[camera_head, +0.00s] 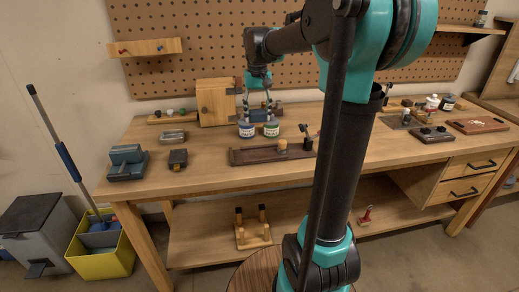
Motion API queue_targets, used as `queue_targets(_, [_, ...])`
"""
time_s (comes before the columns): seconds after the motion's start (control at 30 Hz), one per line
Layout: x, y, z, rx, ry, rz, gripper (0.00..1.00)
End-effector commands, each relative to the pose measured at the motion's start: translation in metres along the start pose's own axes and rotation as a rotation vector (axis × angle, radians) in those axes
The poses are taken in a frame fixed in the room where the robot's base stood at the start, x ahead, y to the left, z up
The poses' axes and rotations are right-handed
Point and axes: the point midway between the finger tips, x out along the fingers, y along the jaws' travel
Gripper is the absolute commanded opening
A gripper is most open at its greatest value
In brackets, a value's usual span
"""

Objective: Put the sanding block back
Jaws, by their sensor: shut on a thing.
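My gripper (258,117) is above the back middle of the workbench, pointing down behind two small labelled jars. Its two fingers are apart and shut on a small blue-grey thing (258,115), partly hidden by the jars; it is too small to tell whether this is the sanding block. A grey block (173,136) and a dark block (178,159) lie on the bench at the left, away from my gripper. A tan piece (282,146) stands on a long dark wooden tray (250,157) in front of the jars.
The left jar (247,130) and right jar (271,129) stand close to my gripper. A wooden cabinet (214,103) is just left of it. A blue-grey vise-like tool (127,162) sits at the bench's left end. My arm hides part of the bench's middle. The front left bench top is mostly clear.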

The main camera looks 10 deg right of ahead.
Motion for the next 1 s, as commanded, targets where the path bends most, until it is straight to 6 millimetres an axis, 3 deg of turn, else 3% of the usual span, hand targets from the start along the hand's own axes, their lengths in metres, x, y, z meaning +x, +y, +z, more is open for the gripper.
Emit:
queue_targets(0.2, [0.054,0.0,0.0,0.0,0.0,0.0,0.14])
queue_targets(0.4, [0.091,0.0,0.0,0.0,0.0,0.0,0.14])
queue_targets(0.8, [0.132,0.0,-0.001,0.0,0.0,0.0,0.14])
queue_targets(1.0, [0.139,0.0,0.0,0.0,0.0,0.0,0.14])
